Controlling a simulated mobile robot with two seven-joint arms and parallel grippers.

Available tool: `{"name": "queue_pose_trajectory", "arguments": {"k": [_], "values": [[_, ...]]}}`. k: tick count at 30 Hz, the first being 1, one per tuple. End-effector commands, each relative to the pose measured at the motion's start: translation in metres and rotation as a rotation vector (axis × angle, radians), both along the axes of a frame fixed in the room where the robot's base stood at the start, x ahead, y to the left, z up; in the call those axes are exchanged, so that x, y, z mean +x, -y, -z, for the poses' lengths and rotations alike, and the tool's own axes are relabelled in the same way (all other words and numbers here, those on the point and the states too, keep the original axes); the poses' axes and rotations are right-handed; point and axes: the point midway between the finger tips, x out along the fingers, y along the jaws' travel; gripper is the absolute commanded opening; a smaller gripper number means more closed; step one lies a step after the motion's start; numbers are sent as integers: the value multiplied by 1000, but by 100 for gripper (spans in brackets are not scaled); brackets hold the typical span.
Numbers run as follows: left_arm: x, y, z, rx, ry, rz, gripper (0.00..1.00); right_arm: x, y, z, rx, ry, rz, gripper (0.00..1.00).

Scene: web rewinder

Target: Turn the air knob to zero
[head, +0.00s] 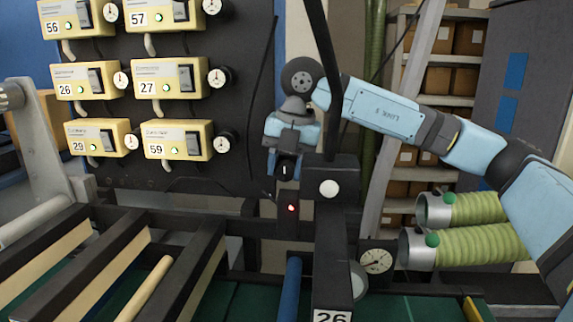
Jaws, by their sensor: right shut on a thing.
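My right gripper (287,150) comes in from the right and sits in front of the dark machine post at the centre. It is shut on a small black knob with a white upright mark (284,171), which I take to be the air knob. The wrist and fingers hide most of the knob, and its scale cannot be read. A red light (291,208) glows just below it. A round dial gauge (376,260) with a pale face is lower right of the gripper. My left gripper is not in view.
Several cream control boxes (178,139) with numbers and small dials hang on the black panel at left. A black upright bar (325,60) stands close to my right wrist. Two green hoses (470,245) lie at right. Rollers and rails fill the lower left.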

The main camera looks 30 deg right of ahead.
Motion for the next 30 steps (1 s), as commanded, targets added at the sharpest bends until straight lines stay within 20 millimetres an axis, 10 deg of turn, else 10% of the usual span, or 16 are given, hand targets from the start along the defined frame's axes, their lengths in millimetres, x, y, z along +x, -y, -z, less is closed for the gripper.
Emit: {"name": "queue_pose_trajectory", "arguments": {"k": [30], "values": [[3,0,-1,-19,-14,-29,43,3,-3,0,-342,-257,2,16]]}}
